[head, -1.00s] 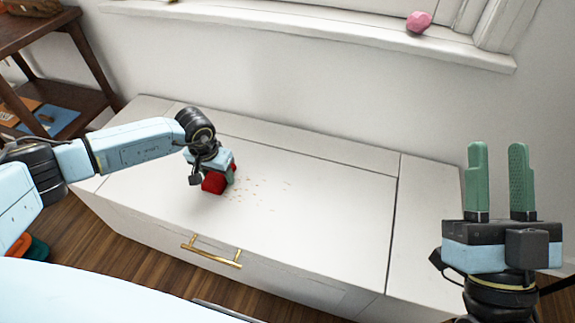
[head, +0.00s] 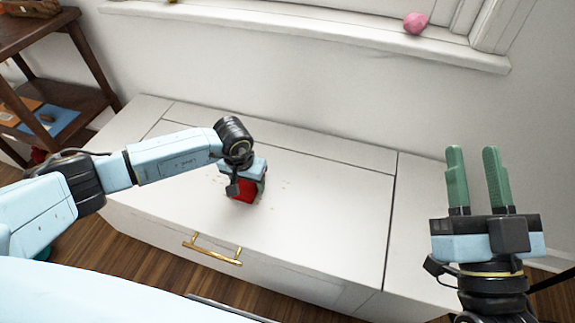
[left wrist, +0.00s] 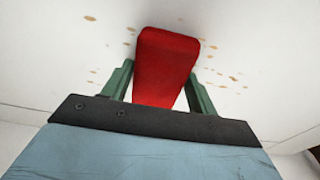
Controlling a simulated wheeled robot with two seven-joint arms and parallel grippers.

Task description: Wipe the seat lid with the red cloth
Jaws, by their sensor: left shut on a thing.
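The white seat lid (head: 320,222) is the large panel on top of the bench, with a gold handle (head: 212,249) on the front below it. My left gripper (head: 247,186) is shut on the red cloth (head: 243,191), a folded block pressed down at the lid's surface. In the left wrist view the red cloth (left wrist: 167,62) sits between the two green fingers (left wrist: 160,95). Small brown crumbs or stains (left wrist: 232,78) lie on the lid on both sides of the cloth. My right gripper (head: 474,180) is open and empty, raised over the bench's right end.
A window sill (head: 320,30) with a pink object (head: 416,22) runs along the wall behind the bench. A dark wooden shelf (head: 45,80) stands at the left. The lid's right part is clear.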

